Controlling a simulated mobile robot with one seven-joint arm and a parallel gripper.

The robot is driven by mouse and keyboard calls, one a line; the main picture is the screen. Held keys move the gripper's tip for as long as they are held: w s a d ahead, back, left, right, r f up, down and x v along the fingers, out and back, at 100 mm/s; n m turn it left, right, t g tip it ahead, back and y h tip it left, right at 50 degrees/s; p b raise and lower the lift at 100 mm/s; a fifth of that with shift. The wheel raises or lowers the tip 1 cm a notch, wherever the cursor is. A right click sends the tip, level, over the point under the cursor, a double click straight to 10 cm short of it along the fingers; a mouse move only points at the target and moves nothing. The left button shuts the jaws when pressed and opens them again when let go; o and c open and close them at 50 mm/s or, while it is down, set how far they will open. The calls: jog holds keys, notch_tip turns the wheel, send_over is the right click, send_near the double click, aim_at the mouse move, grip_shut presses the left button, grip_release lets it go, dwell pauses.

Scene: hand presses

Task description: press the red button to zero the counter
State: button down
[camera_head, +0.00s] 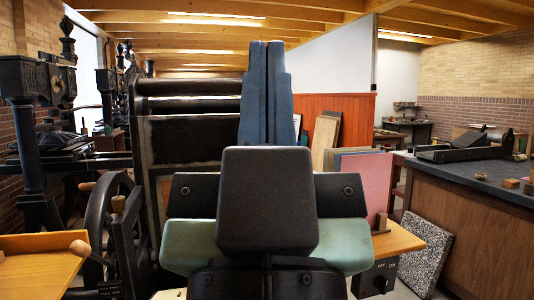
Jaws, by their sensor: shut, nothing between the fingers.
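My gripper (266,50) stands upright in the middle of the view, with its two blue-grey fingers side by side and shut, nothing between them. Its dark body and pale green sides fill the lower middle. I cannot make out a red button or a counter in this view. My gripper and arm hide a good part of the machine behind them.
A large dark press (190,140) with rollers stands behind my gripper. Iron hand presses (35,130) stand at the left, near a wooden board (35,245). A dark-topped bench (480,180) is at the right. A speckled slab (427,250) leans against it.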

notch_tip(320, 180, up, 14)
jog(key=p, duration=1.1)
jog(key=shift+r+p, duration=0.25)
jog(key=shift+p, duration=0.15)
jog(key=shift+w, duration=0.1)
